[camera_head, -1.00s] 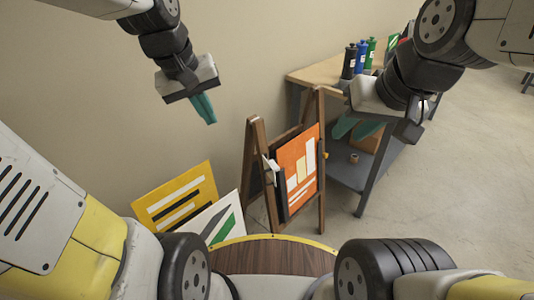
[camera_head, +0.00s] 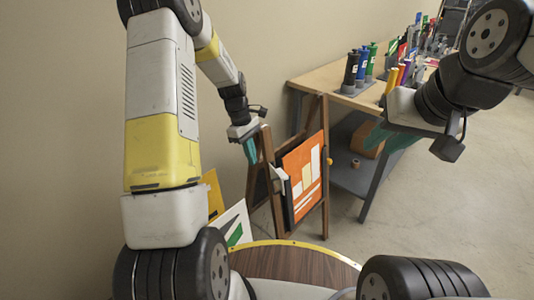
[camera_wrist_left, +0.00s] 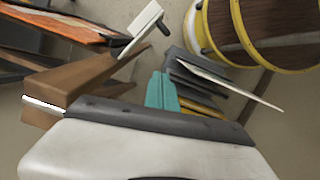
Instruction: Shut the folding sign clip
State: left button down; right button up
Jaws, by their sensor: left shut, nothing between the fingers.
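The folding sign is a wooden A-frame (camera_head: 324,190) with an orange panel (camera_head: 302,170). Its pale clip (camera_head: 278,176) juts out at the panel's left edge, beside a dark bar. In the left wrist view the clip is a white lever (camera_wrist_left: 138,30) with a black knob, standing out at an angle from the orange panel (camera_wrist_left: 60,24). My left gripper (camera_head: 251,150) is shut and empty beside the top of the left wooden leg, above and left of the clip, apart from it. My right gripper (camera_head: 388,138) appears open and empty, right of the sign.
A workbench (camera_head: 322,82) with bottles stands behind to the right, with a box (camera_head: 368,145) on its lower shelf. A white-and-green board (camera_head: 232,228) and a yellow board (camera_head: 214,190) lean at the wall, left of the sign. Floor is clear at right.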

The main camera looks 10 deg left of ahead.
aim_at(275, 180)
pick_arm(q)
jog(key=s+d+f, duration=0.2)
jog(key=d+f, duration=0.3)
jog(key=f, duration=0.2)
jog(key=shift+s+d+f, duration=0.3)
jog(key=shift+f, duration=0.1)
